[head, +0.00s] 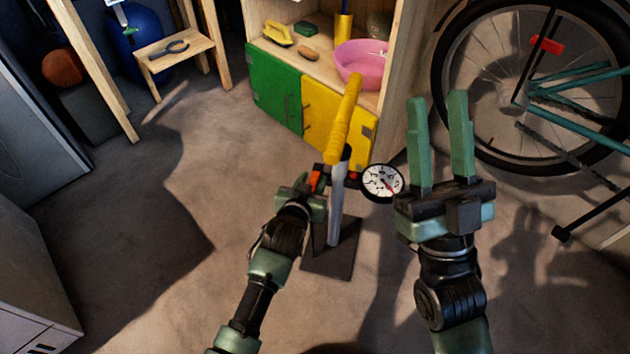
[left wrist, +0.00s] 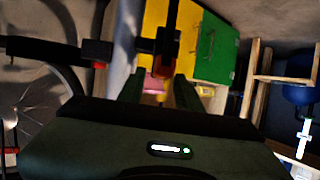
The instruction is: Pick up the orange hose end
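A floor pump with a yellow handle (head: 345,115), grey barrel (head: 336,210) and round white gauge (head: 382,181) stands on a dark base plate (head: 331,258). The orange hose end (head: 315,179) is beside the barrel, on its left. My left gripper (head: 309,189) is right at the hose end, partly hiding it. In the left wrist view, its two dark fingers (left wrist: 158,88) stand apart, with a dark reddish part (left wrist: 168,42) just ahead of them; I cannot make out contact. My right gripper (head: 437,98) is open and empty, right of the gauge.
A wooden cabinet with green (head: 273,92) and yellow (head: 335,118) doors stands behind the pump, with a pink bowl (head: 362,60) on it. A bicycle wheel (head: 510,85) is at right. A small wooden stool (head: 173,50) is back left.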

